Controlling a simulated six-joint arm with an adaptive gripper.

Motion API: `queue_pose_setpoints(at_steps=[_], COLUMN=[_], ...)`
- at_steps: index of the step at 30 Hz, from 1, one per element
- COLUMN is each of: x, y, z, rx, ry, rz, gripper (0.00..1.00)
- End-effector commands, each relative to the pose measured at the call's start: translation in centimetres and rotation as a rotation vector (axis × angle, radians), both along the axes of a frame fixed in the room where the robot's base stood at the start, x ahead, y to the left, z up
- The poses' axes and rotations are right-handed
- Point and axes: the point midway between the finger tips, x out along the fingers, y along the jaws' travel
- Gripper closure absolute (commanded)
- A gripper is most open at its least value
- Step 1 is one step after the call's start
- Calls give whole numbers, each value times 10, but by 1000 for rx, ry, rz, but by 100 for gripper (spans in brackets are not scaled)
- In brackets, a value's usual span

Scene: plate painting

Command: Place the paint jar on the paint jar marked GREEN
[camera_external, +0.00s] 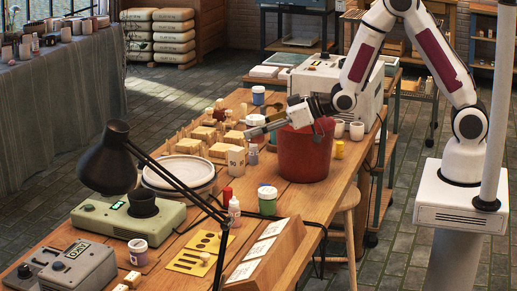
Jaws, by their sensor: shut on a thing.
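A paint jar with a green body and a pale bluish top (267,206) stands on the wooden bench, in front of the red bucket. My gripper (249,133) is over the middle of the bench, left of the bucket, its fingers pointing left and slightly down. The contact is too small to see clearly, and I cannot tell whether the jar is off the bench. Lettering on the green jar is not readable.
The red bucket (304,153) stands right of my gripper.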

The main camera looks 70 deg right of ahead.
Motion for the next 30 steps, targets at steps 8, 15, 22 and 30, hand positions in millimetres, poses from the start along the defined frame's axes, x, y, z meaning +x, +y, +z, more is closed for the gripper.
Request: queue_pose_setpoints(at_steps=[8,15,22,30], x=[-23,-48,-64,-64], y=[34,62,77,77], z=[9,5,-4,-4], rx=[-1,0,1,0], ry=[0,1,1,0], rz=[164,299,373,367], gripper=[90,90,90,90])
